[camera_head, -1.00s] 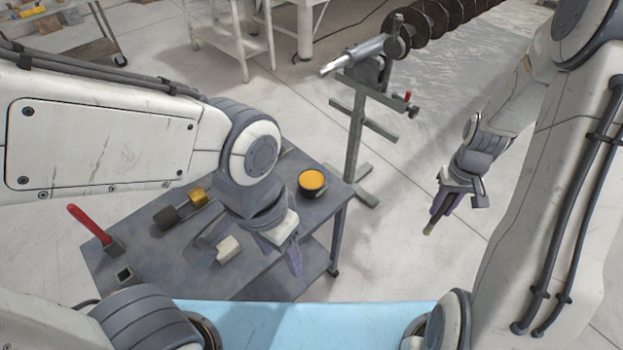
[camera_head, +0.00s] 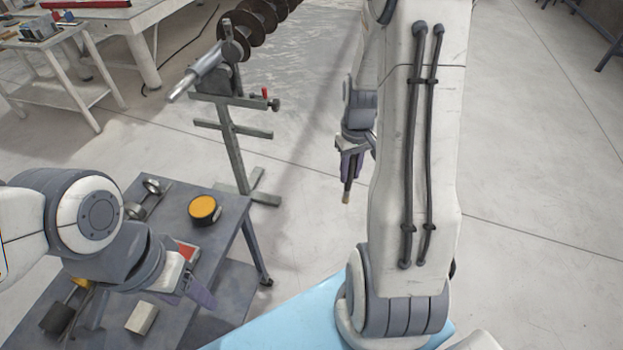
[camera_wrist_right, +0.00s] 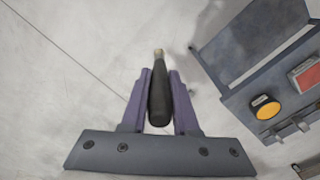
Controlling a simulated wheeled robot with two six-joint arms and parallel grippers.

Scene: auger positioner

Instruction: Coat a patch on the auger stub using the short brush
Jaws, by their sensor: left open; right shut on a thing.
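The auger stub (camera_head: 197,75) is a grey metal shaft end at the upper left of the head view, held on a grey positioner stand (camera_head: 232,150). My right gripper (camera_head: 349,172) hangs over open floor, right of the stand and apart from it. It is shut on the short brush (camera_head: 346,196), whose tip points down. In the right wrist view the brush's dark handle (camera_wrist_right: 159,95) lies between the purple fingers, with a pale tip beyond them. My left gripper (camera_head: 190,282) is open and empty above the table.
A grey table (camera_head: 225,240) at the lower left carries an orange-topped pot (camera_head: 204,209), a white block (camera_head: 142,318) and other tools. The orange pot also shows in the right wrist view (camera_wrist_right: 267,110). White benches (camera_head: 85,95) stand behind.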

